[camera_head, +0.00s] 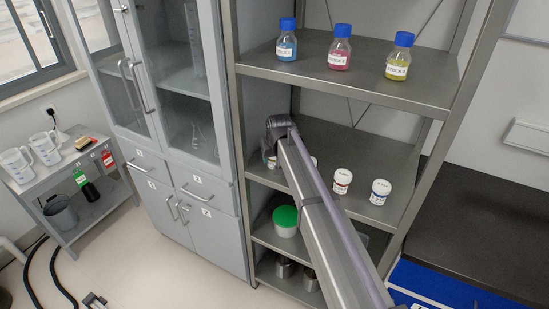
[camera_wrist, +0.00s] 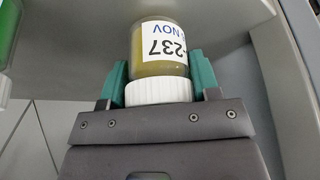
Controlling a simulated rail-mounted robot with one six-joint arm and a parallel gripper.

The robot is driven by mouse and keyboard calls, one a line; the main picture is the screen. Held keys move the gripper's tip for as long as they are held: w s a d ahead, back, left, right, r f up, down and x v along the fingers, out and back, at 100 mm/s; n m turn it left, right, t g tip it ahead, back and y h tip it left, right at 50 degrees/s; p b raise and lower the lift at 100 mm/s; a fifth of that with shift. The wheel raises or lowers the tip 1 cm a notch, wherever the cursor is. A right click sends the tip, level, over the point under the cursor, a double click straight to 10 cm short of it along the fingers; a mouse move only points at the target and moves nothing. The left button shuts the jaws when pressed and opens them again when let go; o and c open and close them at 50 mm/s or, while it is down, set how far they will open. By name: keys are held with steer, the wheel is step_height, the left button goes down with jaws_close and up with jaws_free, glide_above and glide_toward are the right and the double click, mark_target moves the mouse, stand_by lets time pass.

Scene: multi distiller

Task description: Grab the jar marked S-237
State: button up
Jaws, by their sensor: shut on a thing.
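The jar marked with "-237" (camera_wrist: 158,58) shows upside down in the wrist view, with yellow-green contents, a white label also reading "NOV" and a white ribbed lid (camera_wrist: 158,91). My gripper (camera_wrist: 161,80) has one teal finger on each side of it and is shut on the jar near the lid. The start of the label is cut off by the curve of the jar. In the head view my arm covers the gripper and most of this jar at the middle shelf (camera_head: 333,143).
On the middle shelf, white-lidded jars with a red label (camera_head: 342,181) and a blue label (camera_head: 380,192) stand right of my arm; another is partly hidden. Blue-capped bottles (camera_head: 338,50) stand above. A green-lidded tub (camera_head: 286,221) stands below. A green jar (camera_wrist: 8,35) is left in the wrist view.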

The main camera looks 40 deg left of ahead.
steer(key=shift+r, duration=0.1)
steer(key=shift+r+p, duration=0.65)
steer(key=shift+p, duration=0.1)
steer(key=shift+p+v, duration=1.2)
steer(key=shift+v, duration=0.05)
steer(key=s+d, duration=1)
steer(key=d, duration=0.3)
steer(key=shift+s+d+f, duration=0.2)
steer(key=shift+s+d, duration=0.05)
